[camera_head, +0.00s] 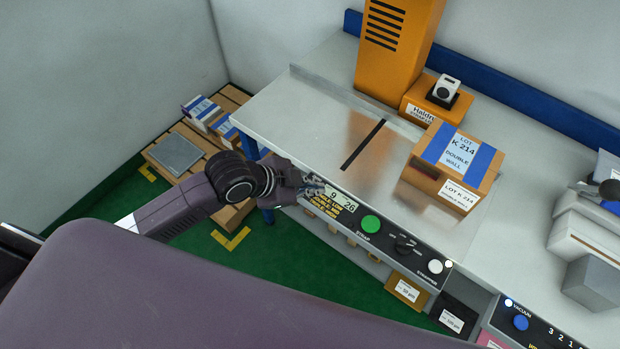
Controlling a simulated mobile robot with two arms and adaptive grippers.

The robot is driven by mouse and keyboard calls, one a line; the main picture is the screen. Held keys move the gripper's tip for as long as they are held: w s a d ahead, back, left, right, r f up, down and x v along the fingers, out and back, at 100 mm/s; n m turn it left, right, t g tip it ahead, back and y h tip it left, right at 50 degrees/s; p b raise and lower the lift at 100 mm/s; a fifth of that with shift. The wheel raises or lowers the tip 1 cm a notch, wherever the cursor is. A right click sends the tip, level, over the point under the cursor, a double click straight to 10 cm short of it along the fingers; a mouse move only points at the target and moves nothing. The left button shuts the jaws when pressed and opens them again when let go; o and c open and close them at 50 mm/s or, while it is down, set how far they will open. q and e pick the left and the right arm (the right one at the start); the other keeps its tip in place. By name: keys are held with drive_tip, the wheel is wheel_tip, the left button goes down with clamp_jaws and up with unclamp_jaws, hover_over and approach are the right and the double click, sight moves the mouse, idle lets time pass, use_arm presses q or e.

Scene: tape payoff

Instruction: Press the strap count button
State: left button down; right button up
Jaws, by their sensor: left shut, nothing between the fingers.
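The control panel (388,240) runs along the front edge of the steel table (300,115). It carries a lit display (334,200) reading digits like "9" and "26", a green button (371,223) over the word STRAP, a black knob (404,244) and a white button (435,266). I cannot read any label for a strap count button. My left gripper (314,188) is shut and empty at the panel's left end, beside the display. It hides that end of the panel, and I cannot tell whether it touches it. My right gripper is not in view.
A cardboard box (428,183) with blue tape stands on the table, right of a dark slot (363,145). An orange machine column (393,50) stands behind. A pallet (233,215) with boxes is on the green floor at left. A vacuum panel (525,325) is at lower right.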

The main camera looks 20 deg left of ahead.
use_arm(q)
drive_tip(key=w+a+r+m, duration=0.3)
drive_tip(key=w+r+m, duration=0.1)
drive_tip(key=r, duration=0.2)
drive_tip(key=shift+w+a+h, duration=0.15)
drive_tip(key=shift+h, duration=0.25)
drive_tip(key=shift+f, duration=0.1)
wheel_tip(320, 180, down, 7)
drive_tip(key=b, duration=0.7)
drive_tip(key=shift+f+b, duration=0.3)
drive_tip(key=shift+f, duration=0.6)
